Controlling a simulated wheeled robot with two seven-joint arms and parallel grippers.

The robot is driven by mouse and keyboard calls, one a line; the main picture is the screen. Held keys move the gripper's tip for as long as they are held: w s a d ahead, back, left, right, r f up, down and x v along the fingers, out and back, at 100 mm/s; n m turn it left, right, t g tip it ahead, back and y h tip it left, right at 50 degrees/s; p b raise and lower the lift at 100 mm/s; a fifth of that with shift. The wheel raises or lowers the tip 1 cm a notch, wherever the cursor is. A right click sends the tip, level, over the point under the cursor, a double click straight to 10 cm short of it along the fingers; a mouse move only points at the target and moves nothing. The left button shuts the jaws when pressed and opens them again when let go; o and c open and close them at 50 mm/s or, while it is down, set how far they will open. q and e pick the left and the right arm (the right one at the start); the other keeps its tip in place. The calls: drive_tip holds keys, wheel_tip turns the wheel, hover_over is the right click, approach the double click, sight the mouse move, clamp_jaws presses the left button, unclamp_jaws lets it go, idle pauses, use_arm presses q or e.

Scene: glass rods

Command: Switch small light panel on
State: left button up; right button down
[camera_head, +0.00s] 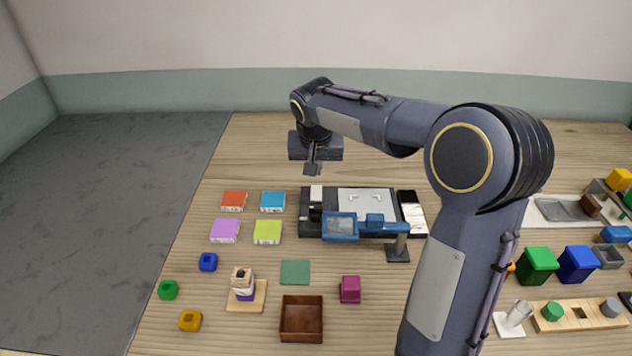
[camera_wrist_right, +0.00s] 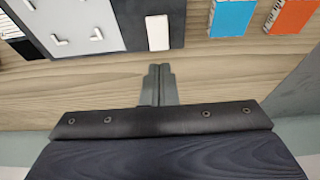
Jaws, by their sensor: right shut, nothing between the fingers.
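A dark flat unit (camera_head: 309,226) lies on the table in the head view, with a pale grey plate (camera_head: 367,203) on it. A small white block (camera_head: 316,193) sits at its far left edge; it also shows in the right wrist view (camera_wrist_right: 157,32). A blue-framed panel (camera_head: 341,227) with a greyish face, on a blue arm with a dark stand (camera_head: 398,252), hangs over the unit's near side. I cannot tell which part is the small light panel. My right gripper (camera_head: 312,169) is shut and empty, beyond the unit's far edge, its fingertips (camera_wrist_right: 160,68) apart from the white block.
Orange (camera_head: 234,201), blue (camera_head: 273,201), purple (camera_head: 225,231) and lime (camera_head: 267,232) boxes lie left of the unit. A black-and-white item (camera_head: 412,213) lies at its right. A brown tray (camera_head: 302,320) and small blocks stand nearer. Bare wood lies beyond the unit.

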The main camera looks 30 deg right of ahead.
sight(316, 189)
drive_tip(key=x, duration=0.5)
drive_tip(key=shift+s+a+f, duration=0.1)
drive_tip(key=shift+s+f, duration=0.1)
drive_tip(key=shift+f, duration=0.25)
drive_tip(key=shift+r+p, duration=0.2)
drive_tip(key=shift+p, duration=0.6)
drive_tip(key=shift+w+f+g, duration=0.1)
drive_tip(key=shift+f+g, duration=0.2)
drive_tip(key=shift+f, duration=0.1)
drive_tip(key=shift+s+a+b, duration=0.4)
drive_tip(key=shift+s, duration=0.35)
